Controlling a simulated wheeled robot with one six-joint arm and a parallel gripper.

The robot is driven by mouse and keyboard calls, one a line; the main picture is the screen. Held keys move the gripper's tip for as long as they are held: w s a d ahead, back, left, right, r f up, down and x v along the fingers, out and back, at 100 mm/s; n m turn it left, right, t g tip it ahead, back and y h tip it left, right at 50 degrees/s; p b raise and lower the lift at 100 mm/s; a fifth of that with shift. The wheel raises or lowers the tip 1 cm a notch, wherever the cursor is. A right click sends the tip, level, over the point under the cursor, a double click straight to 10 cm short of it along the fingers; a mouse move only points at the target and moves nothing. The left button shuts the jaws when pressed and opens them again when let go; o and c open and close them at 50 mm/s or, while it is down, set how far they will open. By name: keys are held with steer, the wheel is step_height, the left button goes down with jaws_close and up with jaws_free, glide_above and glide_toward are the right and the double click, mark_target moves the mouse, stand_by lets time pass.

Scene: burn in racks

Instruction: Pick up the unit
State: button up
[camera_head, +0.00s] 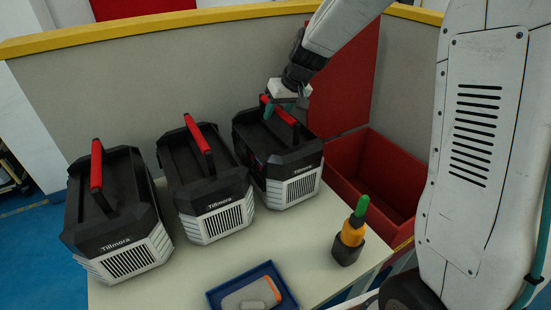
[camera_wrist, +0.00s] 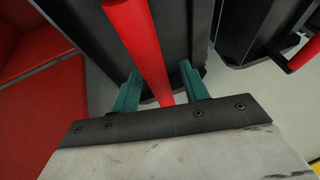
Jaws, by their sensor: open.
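Three black and grey Tillmora units with red carry handles stand in a row on a pale table: a left unit (camera_head: 118,225), a middle unit (camera_head: 207,185) and a right unit (camera_head: 285,160). My gripper (camera_head: 281,106) is at the right unit's red handle (camera_head: 284,113). In the wrist view my gripper (camera_wrist: 160,85) is open. Its two green fingers stand on either side of the red handle (camera_wrist: 143,45), with visible gaps. The black body of the right unit (camera_wrist: 95,30) lies beneath. The far end of the handle is hidden by the gripper mount.
A red open bin (camera_head: 385,175) stands right of the table. An orange and green tool in a black holder (camera_head: 347,248) and a blue tray (camera_head: 215,299) with a grey and orange device are at the table's front. A grey partition (camera_head: 190,70) stands behind.

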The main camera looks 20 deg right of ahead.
steer(key=shift+f, duration=0.25)
stand_by(0.5)
jaws_close()
stand_by(1.3)
steer(key=shift+w+r, duration=0.15)
steer(key=shift+r, duration=0.05)
